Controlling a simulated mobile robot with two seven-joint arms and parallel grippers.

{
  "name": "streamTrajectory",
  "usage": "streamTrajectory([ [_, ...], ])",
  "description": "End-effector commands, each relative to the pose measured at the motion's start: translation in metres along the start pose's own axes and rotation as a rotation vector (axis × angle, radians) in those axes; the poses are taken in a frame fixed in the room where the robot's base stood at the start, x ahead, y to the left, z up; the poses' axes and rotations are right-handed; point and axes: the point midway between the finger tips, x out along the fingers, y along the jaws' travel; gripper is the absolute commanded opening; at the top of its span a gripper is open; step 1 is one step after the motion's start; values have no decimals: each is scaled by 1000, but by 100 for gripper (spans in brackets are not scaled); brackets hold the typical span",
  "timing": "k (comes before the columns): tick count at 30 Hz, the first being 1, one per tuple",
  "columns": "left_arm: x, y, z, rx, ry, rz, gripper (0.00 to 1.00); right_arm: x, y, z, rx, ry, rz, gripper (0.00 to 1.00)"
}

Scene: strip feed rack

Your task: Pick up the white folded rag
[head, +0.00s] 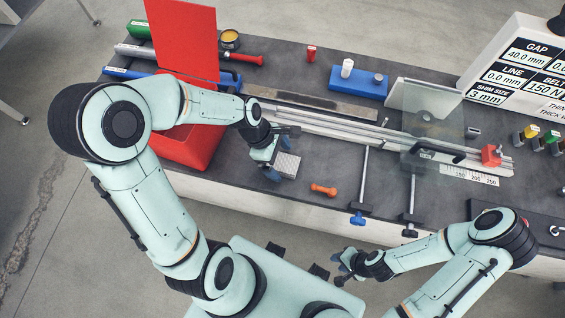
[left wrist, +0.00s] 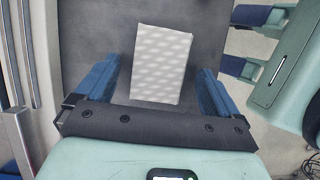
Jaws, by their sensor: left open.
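The white folded rag (head: 287,165) lies flat on the dark grey bench top, near its front edge and in front of the metal rails. In the left wrist view the rag (left wrist: 161,62) is a pale, dimpled rectangle, slightly tilted. My left gripper (head: 277,150) is over the rag's left side in the head view. In the left wrist view its blue fingers (left wrist: 155,80) are apart, one on each side of the rag, with a gap to it on both sides. My right gripper (head: 345,268) is off the bench's front edge, with its fingertips too small to judge.
A red bin (head: 185,148) stands left of the rag, with a red panel (head: 184,40) behind it. An orange handle (head: 323,190) lies to the right. Metal rails (head: 340,128) run behind.

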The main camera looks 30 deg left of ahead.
Motion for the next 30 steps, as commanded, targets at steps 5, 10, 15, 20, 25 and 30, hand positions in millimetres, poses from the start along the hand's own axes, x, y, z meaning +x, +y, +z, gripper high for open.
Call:
streamTrajectory([
  [5,10,0,0,1,0,0,96,2,1,1,0,-1,0,34],
  [10,9,0,0,1,0,1,96,1,1,1,0,-1,0,34],
  [15,9,0,0,1,0,0,96,2,1,1,0,-1,0,34],
  [20,11,0,-1,1,0,0,96,3,1,1,1,-2,1,34],
  [25,12,0,-1,1,0,0,73,3,2,2,1,-2,1,34],
  [30,12,0,-1,1,0,0,36,3,2,2,1,-2,1,34],
])
